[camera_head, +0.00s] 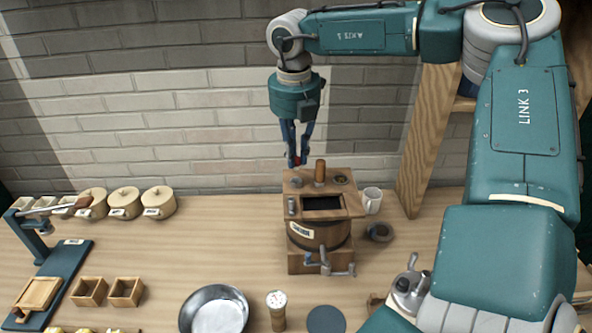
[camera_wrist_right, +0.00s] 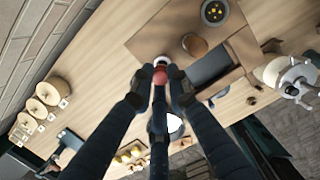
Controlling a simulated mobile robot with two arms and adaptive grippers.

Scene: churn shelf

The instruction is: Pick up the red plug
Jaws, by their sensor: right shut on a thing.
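The red plug (camera_wrist_right: 159,76) is held between the fingertips of my right gripper (camera_wrist_right: 160,90) in the wrist view. In the head view the right gripper (camera_head: 298,160) points down above the back left of the wooden churn (camera_head: 320,232), and a bit of red (camera_head: 297,158) shows between its fingers. The gripper is shut on the plug, apart from the churn top as far as I can tell. Much of the plug is hidden by the fingers. My left gripper is not in view.
A wooden peg (camera_head: 320,172) stands upright on the churn lid, close to the gripper. A white mug (camera_head: 372,200) stands right of the churn. Several lidded pots (camera_head: 158,202) are at the left. A metal bowl (camera_head: 214,312) is in front. The shelf between pots and churn is clear.

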